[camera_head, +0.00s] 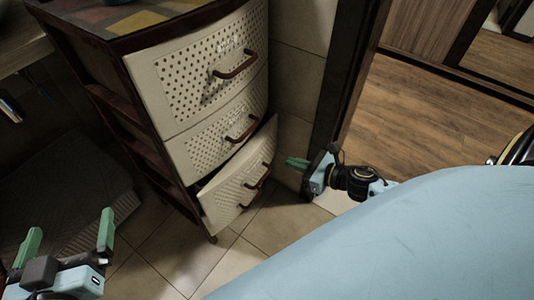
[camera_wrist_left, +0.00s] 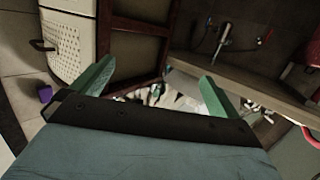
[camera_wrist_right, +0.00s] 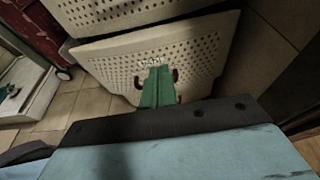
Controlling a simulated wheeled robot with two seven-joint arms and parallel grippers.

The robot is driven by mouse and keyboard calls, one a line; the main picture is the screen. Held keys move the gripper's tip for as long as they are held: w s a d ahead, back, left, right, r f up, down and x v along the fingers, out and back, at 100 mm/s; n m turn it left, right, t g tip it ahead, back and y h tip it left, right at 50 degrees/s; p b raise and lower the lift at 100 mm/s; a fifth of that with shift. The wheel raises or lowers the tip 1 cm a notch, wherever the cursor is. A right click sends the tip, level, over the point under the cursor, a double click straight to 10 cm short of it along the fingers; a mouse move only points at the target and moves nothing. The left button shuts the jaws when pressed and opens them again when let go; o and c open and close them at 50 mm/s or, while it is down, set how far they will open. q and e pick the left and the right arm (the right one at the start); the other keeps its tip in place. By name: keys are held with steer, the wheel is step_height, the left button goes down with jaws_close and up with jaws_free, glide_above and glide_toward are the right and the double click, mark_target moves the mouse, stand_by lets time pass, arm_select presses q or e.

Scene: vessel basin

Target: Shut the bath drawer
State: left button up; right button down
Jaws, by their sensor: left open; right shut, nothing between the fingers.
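A dark-framed cabinet (camera_head: 112,98) has cream perforated drawers with brown handles. Its top drawer (camera_head: 205,78) and middle drawer (camera_head: 215,137) look flush. The bottom drawer (camera_head: 232,190) stands out from the frame, with a dark gap at its upper left. In the right wrist view, a perforated drawer front (camera_wrist_right: 205,58) lies ahead of the fingers, which partly cover its handle. My right gripper (camera_head: 297,162) is shut and empty, just right of the bottom drawer; contact cannot be told. My left gripper (camera_head: 67,240) is open and empty at the lower left, away from the drawers.
A dark door frame (camera_head: 343,80) stands right of the cabinet, with wooden floor (camera_head: 440,120) beyond. A grey textured mat or step (camera_head: 70,200) lies left of the cabinet. Tiled floor (camera_head: 185,260) in front is clear. A shelf with a tap (camera_wrist_left: 222,40) shows in the left wrist view.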

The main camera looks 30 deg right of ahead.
mark_target(258, 150)
steer(key=x, duration=0.2)
steer(key=b+x, duration=0.1)
steer(key=x, duration=0.2)
steer(key=b+x, duration=0.1)
steer(key=x, duration=0.2)
steer(key=shift+w+a+r, duration=0.15)
steer(key=shift+w+r, duration=0.15)
steer(key=shift+r, duration=0.05)
arm_select(q)
step_height(258, 150, up, 9)
steer(key=d+t+h, duration=0.1)
steer(key=t+h, duration=0.1)
steer(key=t, duration=0.4)
steer(key=shift+s+d, duration=0.25)
steer(key=shift+s, duration=0.15)
arm_select(e)
steer(key=shift+w+a, duration=0.25)
steer(key=shift+w, duration=0.25)
